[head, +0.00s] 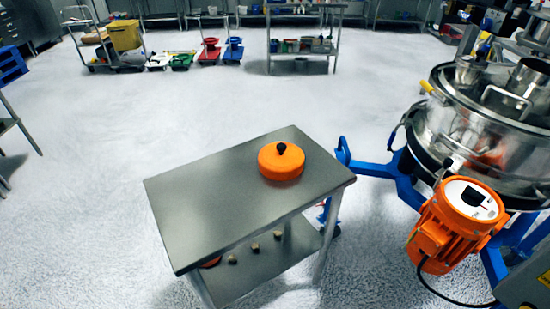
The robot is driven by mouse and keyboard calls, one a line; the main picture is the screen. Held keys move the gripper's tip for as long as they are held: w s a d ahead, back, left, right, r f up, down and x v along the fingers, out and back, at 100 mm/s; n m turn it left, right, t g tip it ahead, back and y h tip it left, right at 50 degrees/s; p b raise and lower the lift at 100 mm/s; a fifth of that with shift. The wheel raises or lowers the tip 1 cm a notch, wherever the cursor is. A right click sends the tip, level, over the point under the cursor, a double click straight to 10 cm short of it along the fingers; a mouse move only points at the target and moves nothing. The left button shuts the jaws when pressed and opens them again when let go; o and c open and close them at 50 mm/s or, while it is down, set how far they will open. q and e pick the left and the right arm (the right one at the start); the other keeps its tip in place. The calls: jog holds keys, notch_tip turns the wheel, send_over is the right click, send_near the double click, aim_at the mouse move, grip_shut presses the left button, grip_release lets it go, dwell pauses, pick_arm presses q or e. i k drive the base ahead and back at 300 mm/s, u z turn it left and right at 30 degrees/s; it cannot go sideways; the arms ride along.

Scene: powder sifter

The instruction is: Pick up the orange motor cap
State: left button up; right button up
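The orange motor cap (281,163) is a round, shallow orange lid with a black knob on top. It lies flat, knob up, near the far right corner of a small steel table (215,205). Neither of my grippers shows in the head view, and nothing is touching the cap. An orange motor (445,235) with a pale top plate is mounted on the sifter at the right.
The steel sifter (475,140) stands on a blue frame (373,168) close to the table's right side. Several small objects lie on the table's lower shelf (260,270). Carts and shelves line the back. The floor (180,100) left of and behind the table is clear.

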aim_at(278, 160)
jog(key=u, duration=0.2)
jog(key=k, duration=0.2)
jog(key=z, duration=0.4)
jog(key=i, duration=0.75)
jog(key=u, duration=0.1)
